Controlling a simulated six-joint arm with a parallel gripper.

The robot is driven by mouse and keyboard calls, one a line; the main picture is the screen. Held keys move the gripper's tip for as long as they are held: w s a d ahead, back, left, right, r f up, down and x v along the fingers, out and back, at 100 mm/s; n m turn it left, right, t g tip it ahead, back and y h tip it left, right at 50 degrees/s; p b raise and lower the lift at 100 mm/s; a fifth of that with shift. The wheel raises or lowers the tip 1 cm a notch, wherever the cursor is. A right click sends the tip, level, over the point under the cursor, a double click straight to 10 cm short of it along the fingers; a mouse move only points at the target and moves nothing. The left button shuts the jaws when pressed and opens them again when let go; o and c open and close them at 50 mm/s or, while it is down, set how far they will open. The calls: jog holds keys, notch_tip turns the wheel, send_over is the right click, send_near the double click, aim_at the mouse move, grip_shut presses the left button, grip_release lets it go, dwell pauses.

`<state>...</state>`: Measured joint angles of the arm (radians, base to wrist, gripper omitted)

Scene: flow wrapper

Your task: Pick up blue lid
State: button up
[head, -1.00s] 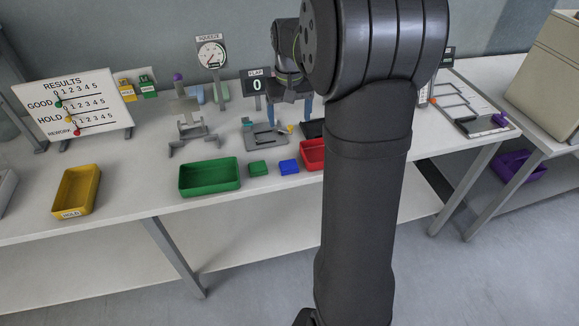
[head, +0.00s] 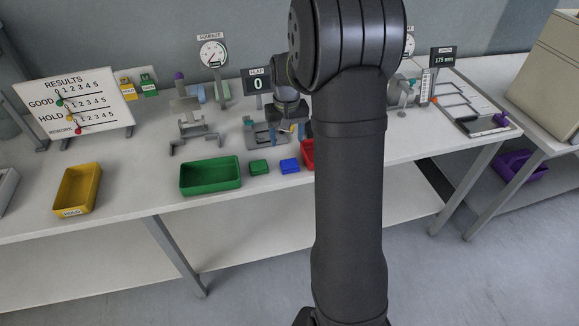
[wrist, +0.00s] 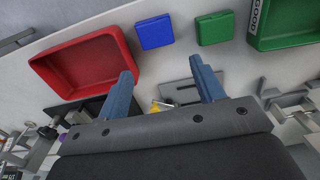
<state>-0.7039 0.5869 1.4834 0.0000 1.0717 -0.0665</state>
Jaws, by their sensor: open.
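The blue lid (head: 290,166) is a small flat square on the bench, between the green lid (head: 259,167) and the red tray (head: 308,154). It also shows in the wrist view (wrist: 154,32), at the top middle, beyond my fingertips. My gripper (wrist: 166,75) is open and empty, with its two blue fingers apart. In the head view my gripper (head: 288,128) is above the bench behind the blue lid, apart from it. My arm hides part of the red tray in the head view.
A green tray (head: 210,188) stands left of the lids, and a yellow tray (head: 63,190) farther left. Behind are a grey fixture (head: 262,140), a display reading 0 (head: 258,83) and a squeeze gauge (head: 212,54). The bench front near the lids is clear.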

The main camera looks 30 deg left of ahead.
aim_at(288, 160)
notch_tip(288, 160, down, 3)
jog(key=shift+f, duration=0.1)
jog(key=shift+d+f, duration=0.15)
jog(key=shift+f, duration=1.15)
jog(key=shift+d+f, duration=0.1)
jog(key=shift+f, duration=1.2)
jog(key=c, duration=0.7)
